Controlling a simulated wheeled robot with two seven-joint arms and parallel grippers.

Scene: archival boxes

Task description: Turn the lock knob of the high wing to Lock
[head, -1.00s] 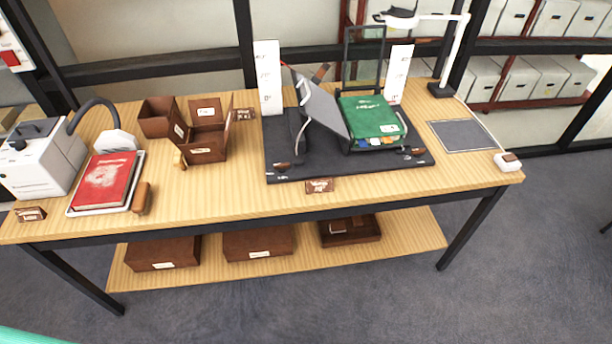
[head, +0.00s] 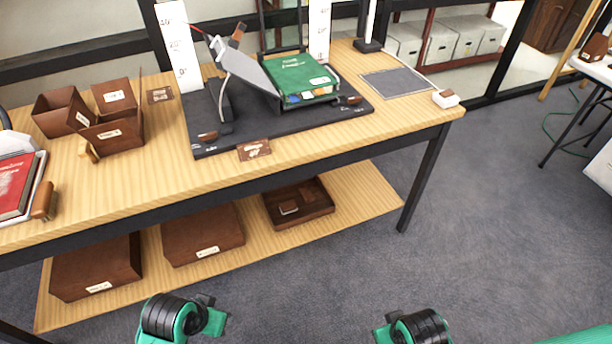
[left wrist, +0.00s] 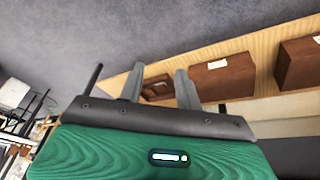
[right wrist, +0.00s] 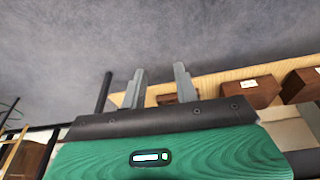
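The dark book cradle (head: 222,142) stands on the wooden table. Its grey left wing (head: 245,68) is tilted up steeply. A green book (head: 303,78) lies on the lower right side. A small brown knob (head: 207,136) sits at the cradle's front left, and another (head: 350,100) at its front right. Their markings are too small to read. My left gripper (left wrist: 160,85) and right gripper (right wrist: 159,80) show two separated fingers with nothing between them. My arms show at the bottom of the head view, away from the cradle.
The table (head: 395,120) has brown trays (head: 118,130) and a red book (head: 15,185) at left. A grey mat (head: 398,82) and a small white-brown item (head: 446,98) lie at right. Brown boxes (head: 205,235) stand on the lower shelf. Floor in front is clear.

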